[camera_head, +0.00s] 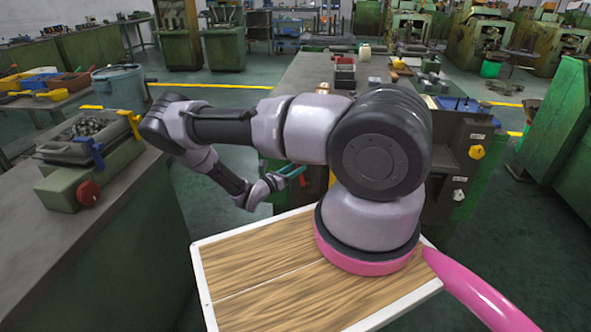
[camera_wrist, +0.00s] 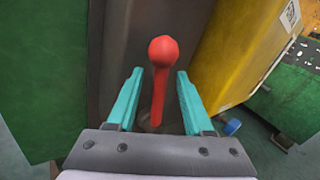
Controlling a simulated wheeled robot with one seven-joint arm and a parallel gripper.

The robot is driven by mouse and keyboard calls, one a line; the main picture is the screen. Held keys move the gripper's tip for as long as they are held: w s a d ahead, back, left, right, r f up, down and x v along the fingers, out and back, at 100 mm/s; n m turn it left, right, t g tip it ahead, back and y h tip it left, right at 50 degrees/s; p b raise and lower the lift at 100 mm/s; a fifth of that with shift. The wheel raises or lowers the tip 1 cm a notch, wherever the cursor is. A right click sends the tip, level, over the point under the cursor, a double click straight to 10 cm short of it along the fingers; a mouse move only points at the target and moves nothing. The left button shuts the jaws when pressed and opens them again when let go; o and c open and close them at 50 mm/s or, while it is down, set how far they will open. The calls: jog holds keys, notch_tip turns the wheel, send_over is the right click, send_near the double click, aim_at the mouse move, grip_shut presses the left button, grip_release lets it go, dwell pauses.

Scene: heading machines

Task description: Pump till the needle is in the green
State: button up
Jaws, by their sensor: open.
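A red lever with a round knob (camera_wrist: 163,52) stands in the wrist view, against a dark grey surface. My gripper (camera_wrist: 159,74) has two teal fingers, spread apart, one on each side of the lever in the picture. Gaps show between the lever and both fingers. I cannot tell how deep the lever sits between them. No gauge, needle or green band can be made out in either view.
A yellow panel (camera_wrist: 233,55) stands close on the right in the wrist view, and a green surface (camera_wrist: 45,80) on the left. A dark panel with yellow and white knobs (camera_head: 473,152) is on the machine. A grey bench (camera_head: 75,225) stands at the left.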

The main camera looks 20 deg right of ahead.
grip_shut()
dwell(1.3)
